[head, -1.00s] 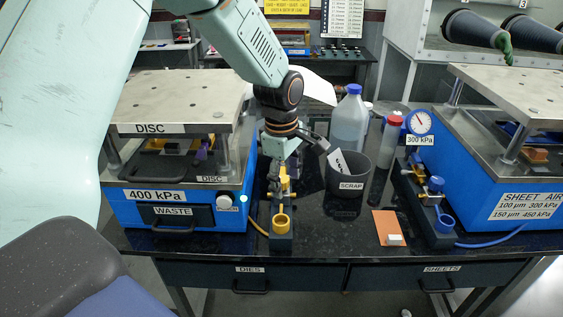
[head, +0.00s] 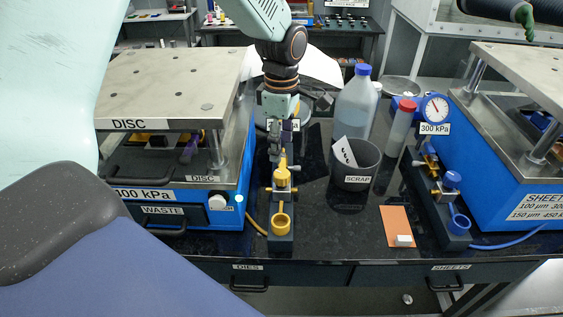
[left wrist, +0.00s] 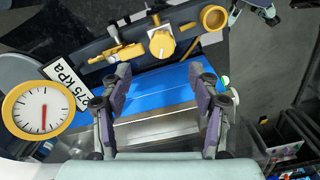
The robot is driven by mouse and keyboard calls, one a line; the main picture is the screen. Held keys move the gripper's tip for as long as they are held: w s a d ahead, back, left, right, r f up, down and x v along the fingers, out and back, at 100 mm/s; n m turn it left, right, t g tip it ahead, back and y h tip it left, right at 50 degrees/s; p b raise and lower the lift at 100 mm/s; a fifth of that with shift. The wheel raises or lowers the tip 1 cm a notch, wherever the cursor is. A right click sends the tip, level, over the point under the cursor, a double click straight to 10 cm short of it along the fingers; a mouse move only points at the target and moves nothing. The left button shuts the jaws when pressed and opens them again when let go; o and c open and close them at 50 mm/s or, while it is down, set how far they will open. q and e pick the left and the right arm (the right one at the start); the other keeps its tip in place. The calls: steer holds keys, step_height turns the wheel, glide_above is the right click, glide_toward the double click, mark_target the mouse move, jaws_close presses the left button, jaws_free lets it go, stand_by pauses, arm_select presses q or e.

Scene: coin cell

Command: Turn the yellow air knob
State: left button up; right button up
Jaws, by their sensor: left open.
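The yellow air knob (head: 281,176) sits on the dark block at the right front corner of the DISC press. In the left wrist view the knob (left wrist: 162,44) is round, with a ridge across its top, between a yellow lever valve (left wrist: 117,53) and a yellow ring cup (left wrist: 213,17). My left gripper (head: 279,148) is just above and behind the knob in the head view, pointing down. In the left wrist view its two purple-padded fingers (left wrist: 159,80) are apart and empty, with the knob beyond their tips. Contact is not seen. My right gripper is not in view.
The DISC press (head: 160,65) stands close on the left. The black SCRAP bin (head: 352,165) and a blue-capped bottle (head: 356,105) stand to the right. A yellow-rimmed gauge (left wrist: 42,112) is beside the valve block. An orange sheet (head: 396,226) lies on the black bench.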

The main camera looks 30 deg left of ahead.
mark_target(282, 172)
arm_select(q)
steer(key=f, duration=0.6)
steer(key=shift+s+d+f, duration=0.2)
steer(key=shift+s+f, duration=0.05)
steer(key=shift+s, duration=0.05)
steer(key=shift+w+a+f, duration=0.1)
steer(key=shift+w+f, duration=0.1)
steer(key=shift+f, duration=0.45)
steer(key=shift+s+r, duration=0.1)
steer(key=shift+s, duration=0.05)
steer(key=shift+c, duration=1.4)
steer(key=c, duration=0.4)
steer(key=shift+p, duration=0.3)
steer(key=c, duration=0.5)
